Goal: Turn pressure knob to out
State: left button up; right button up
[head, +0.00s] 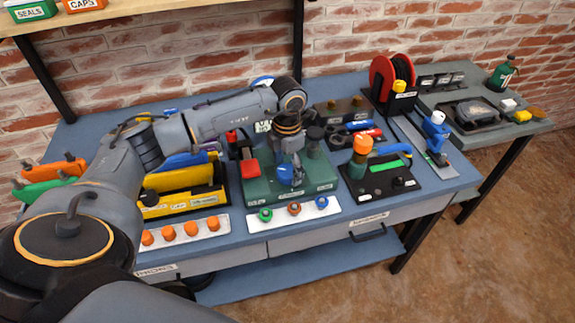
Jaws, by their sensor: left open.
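My left arm reaches in from the left across the blue bench. My left gripper (289,164) is open and points down over a green test unit (258,190). A blue knob (285,176) on that unit sits right at the fingertips. I cannot tell whether the fingers touch it, and the arm hides part of the unit. Small labels on the unit's front are too small to read, so the knob's setting does not show. A red block (250,169) sits on the unit's left side, and a black knob (316,133) stands at its back right. My right gripper is not in view.
A white strip with green, orange and blue caps (294,209) lies in front of the unit. A yellow holder (184,200) stands left. A black tray (382,182) with an orange-topped post (361,150) stands close on the right. A red reel (391,78) is behind.

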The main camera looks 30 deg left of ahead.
pick_arm(q)
jog(key=shift+c, duration=0.5)
jog(key=c, duration=1.1)
